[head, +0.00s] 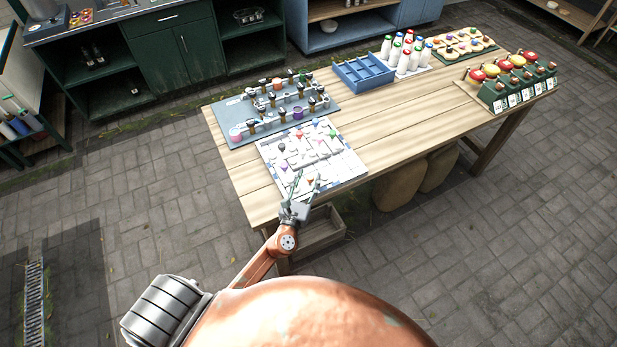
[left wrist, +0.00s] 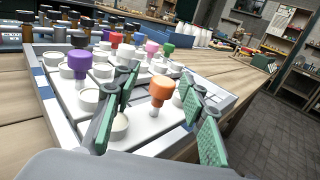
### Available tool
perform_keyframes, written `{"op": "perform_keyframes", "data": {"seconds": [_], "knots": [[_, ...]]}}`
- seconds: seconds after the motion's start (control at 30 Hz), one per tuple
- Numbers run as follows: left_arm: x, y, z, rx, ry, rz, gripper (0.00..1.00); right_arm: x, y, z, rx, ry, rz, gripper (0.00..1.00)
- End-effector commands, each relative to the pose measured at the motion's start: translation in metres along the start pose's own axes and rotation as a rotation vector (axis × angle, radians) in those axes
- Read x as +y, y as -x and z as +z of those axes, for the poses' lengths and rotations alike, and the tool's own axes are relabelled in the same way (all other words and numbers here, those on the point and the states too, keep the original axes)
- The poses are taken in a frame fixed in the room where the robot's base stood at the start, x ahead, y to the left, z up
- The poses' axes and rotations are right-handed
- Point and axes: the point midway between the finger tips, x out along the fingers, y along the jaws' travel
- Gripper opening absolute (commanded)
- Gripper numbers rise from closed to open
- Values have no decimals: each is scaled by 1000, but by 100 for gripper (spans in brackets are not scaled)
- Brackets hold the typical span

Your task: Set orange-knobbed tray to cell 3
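The orange-knobbed tray shows in the left wrist view as an orange knob (left wrist: 162,89) on a thin stem over a white base. It stands on a white puzzle board (head: 345,168) with blue patches along its edge, at the near left of the table. My left gripper (head: 307,181) is over the board's near edge. In the left wrist view its green-padded fingers (left wrist: 157,92) are apart, one on each side of the orange knob, with visible gaps. I cannot tell which cell is cell 3. My right gripper is out of view.
Other knobs, including purple (left wrist: 78,63), red (left wrist: 116,39), pink (left wrist: 151,46) and green (left wrist: 168,48), stand close by among white cups. A grey board (head: 235,112) with several bottles lies behind. A blue crate (head: 362,73) stands further right. The wooden table (head: 420,115) is bare right of the puzzle.

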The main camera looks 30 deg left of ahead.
Motion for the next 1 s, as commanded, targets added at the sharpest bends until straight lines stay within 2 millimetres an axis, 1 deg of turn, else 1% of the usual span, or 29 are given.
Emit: {"op": "perform_keyframes", "data": {"seconds": [0.17,0.3,0.4,0.5,0.6,0.7,1.0], "knots": [[0,33,-2,4,-2,-1,39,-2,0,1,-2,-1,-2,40],[0,63,-1,4,-1,-1,39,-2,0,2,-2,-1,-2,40],[0,82,-1,3,-2,-2,39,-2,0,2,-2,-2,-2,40],[0,97,-1,2,-2,0,39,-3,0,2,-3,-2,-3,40],[0,106,-1,3,-1,-1,39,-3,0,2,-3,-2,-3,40],[0,111,0,1,0,0,39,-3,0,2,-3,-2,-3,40],[0,112,0,1,0,0,39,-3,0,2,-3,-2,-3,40]]}}
